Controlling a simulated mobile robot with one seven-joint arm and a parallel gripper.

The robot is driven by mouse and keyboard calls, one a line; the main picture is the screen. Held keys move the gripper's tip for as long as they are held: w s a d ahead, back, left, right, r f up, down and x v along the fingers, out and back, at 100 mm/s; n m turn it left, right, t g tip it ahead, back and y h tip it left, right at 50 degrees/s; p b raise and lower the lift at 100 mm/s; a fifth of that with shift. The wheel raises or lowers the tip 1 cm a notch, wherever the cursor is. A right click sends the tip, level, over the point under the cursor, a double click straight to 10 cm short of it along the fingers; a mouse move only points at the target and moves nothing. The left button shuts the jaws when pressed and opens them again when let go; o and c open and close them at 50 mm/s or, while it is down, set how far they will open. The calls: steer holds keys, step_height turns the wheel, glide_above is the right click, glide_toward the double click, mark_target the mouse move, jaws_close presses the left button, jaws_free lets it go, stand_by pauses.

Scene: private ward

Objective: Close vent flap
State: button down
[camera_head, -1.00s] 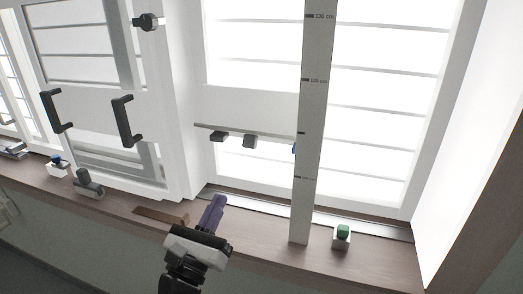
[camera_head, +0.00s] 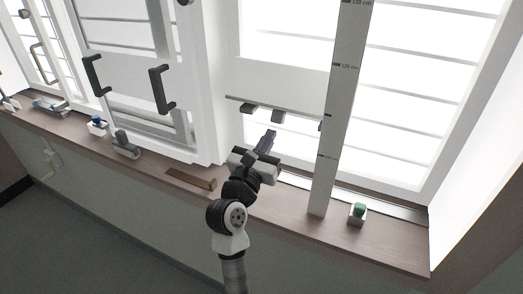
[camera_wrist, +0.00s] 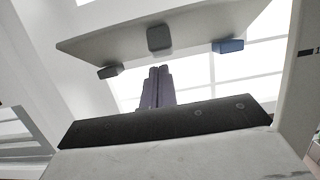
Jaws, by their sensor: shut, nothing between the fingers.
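The vent flap appears to be the thin pale panel (camera_head: 275,109) that juts out across the window, left of the ruler post. Two dark tabs hang beneath its edge in the head view. In the wrist view the panel (camera_wrist: 200,28) spans the top, with two dark tabs and one blue tab (camera_wrist: 228,46) along its lower edge. My gripper (camera_head: 269,136) is shut and empty, its purple-grey fingers pointing up just below the flap. In the wrist view the fingertips (camera_wrist: 158,70) are below the middle dark tab (camera_wrist: 159,38); whether they touch it is unclear.
A tall ruler post (camera_head: 337,120) stands right of the flap. On the wooden sill (camera_head: 295,205) are a green-topped block (camera_head: 357,213), a brown bar (camera_head: 191,179) and a grey-green object (camera_head: 125,146). A window with black handles (camera_head: 161,90) is at left.

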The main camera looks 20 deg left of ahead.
steer(key=shift+w+r, duration=0.3)
steer(key=shift+r, duration=0.2)
steer(key=shift+r, duration=0.15)
